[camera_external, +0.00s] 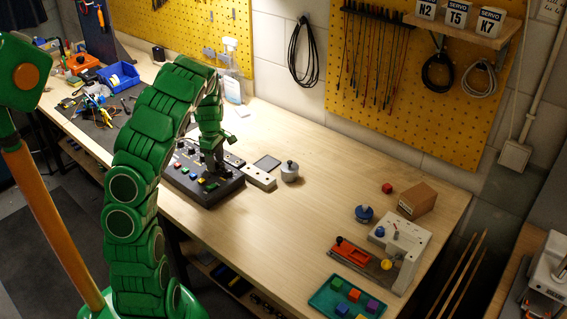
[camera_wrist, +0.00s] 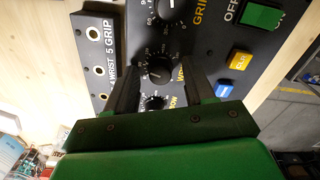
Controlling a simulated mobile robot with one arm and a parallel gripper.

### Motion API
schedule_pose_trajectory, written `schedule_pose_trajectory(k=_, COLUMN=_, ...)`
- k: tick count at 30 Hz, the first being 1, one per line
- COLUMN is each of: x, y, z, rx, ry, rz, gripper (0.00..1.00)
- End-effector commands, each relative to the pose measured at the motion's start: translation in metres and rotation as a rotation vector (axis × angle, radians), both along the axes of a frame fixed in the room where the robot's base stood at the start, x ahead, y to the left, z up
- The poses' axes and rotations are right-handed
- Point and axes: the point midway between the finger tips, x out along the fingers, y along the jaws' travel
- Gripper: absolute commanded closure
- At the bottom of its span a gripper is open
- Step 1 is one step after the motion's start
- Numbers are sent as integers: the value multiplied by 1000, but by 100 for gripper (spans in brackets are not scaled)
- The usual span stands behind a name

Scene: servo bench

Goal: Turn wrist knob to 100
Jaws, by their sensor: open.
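The black control box (camera_external: 228,190) stands on the bench, and my arm reaches over it from the left. In the wrist view its panel (camera_wrist: 215,45) carries round black knobs with white scales. The wrist knob (camera_wrist: 158,70) is the middle one in view, its label partly covered by my right finger. My gripper (camera_wrist: 160,66) is open, with one finger on either side of this knob; I cannot tell whether they touch it. The knob's exact reading is too small to tell. In the outside view my gripper (camera_external: 213,160) is low over the box and hides part of its panel.
The grip knob (camera_wrist: 170,8) and elbow knob (camera_wrist: 155,102) lie close to the wrist knob. Yellow and blue buttons (camera_wrist: 239,61) and a green switch (camera_wrist: 262,15) sit to the right.

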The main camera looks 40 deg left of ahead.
Motion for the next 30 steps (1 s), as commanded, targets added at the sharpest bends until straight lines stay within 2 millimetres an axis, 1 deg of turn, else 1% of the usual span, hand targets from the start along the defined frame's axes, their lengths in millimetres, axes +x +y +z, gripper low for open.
schedule_pose_trajectory(k=5, x=0, y=0, z=3, rx=0, ry=-1, rz=0, gripper=46)
schedule_pose_trajectory(k=8, x=0, y=0, z=9, rx=0, ry=-1, rz=0, gripper=46)
schedule_pose_trajectory(k=11, x=0, y=0, z=20, rx=0, ry=0, rz=0, gripper=46)
schedule_pose_trajectory(k=18, x=1, y=1, z=57, rx=2, ry=-3, rz=-1, gripper=46)
schedule_pose_trajectory(k=22, x=1, y=1, z=72, rx=2, ry=-3, rz=1, gripper=46)
schedule_pose_trajectory(k=25, x=0, y=0, z=77, rx=1, ry=-1, rz=1, gripper=46)
schedule_pose_trajectory(k=30, x=0, y=0, z=78, rx=0, ry=1, rz=0, gripper=46)
